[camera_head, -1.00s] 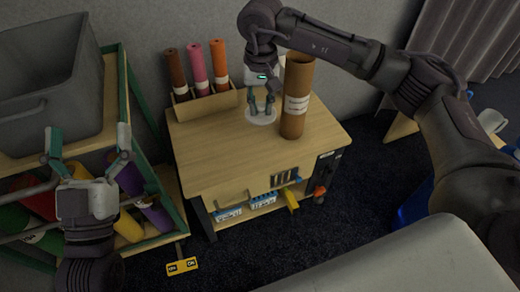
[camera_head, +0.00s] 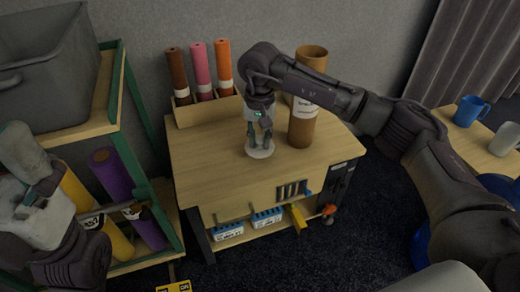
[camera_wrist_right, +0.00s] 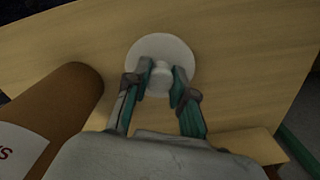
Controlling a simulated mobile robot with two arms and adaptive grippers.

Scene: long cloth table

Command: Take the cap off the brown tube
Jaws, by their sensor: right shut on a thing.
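The brown tube (camera_head: 304,120) stands upright on the wooden cabinet top. Its upper end is uncovered and the hollow inside shows; it has a white label. In the right wrist view the tube (camera_wrist_right: 62,95) is at the left, apart from the fingers. A white round cap with a small knob (camera_head: 260,149) is at the cabinet top, left of the tube. My right gripper (camera_head: 259,133) is shut on the cap's knob, as the right wrist view of the cap (camera_wrist_right: 178,52) shows. I cannot tell whether the cap touches the wood. My left gripper (camera_head: 45,190) is at the lower left, its fingers unclear.
A wooden holder (camera_head: 210,108) with a dark red, a pink and an orange tube stands behind the cap. A green-framed shelf (camera_head: 120,125) with a grey bin (camera_head: 50,80) is at the left. A side table (camera_head: 478,150) with mugs is at the right. The cabinet's front left top is clear.

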